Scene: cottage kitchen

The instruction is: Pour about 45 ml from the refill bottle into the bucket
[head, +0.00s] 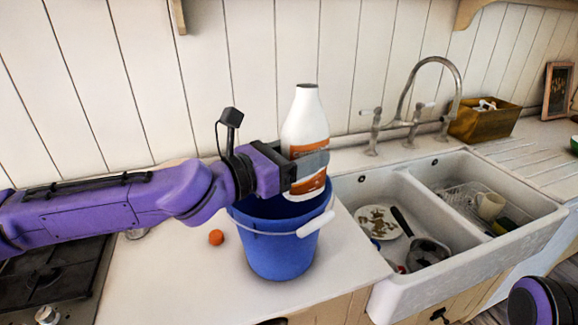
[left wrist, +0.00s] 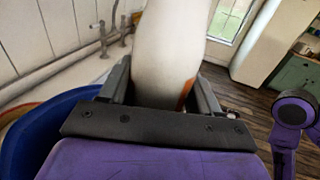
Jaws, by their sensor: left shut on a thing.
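The refill bottle (head: 305,122) is white with an orange label and stands nearly upright, held above the bucket's opening. My left gripper (head: 308,170) is shut on the bottle's lower part. The left wrist view shows the bottle (left wrist: 165,50) between the two fingers of the left gripper (left wrist: 160,90). The blue bucket (head: 280,250) stands on the counter below, with its white handle grip at the right side. Its rim also shows in the left wrist view (left wrist: 50,125). The bucket's inside is mostly hidden. My right gripper is not in view; part of my right arm shows at lower right.
An orange ball (head: 216,237) lies left of the bucket. A stove (head: 50,280) is at far left.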

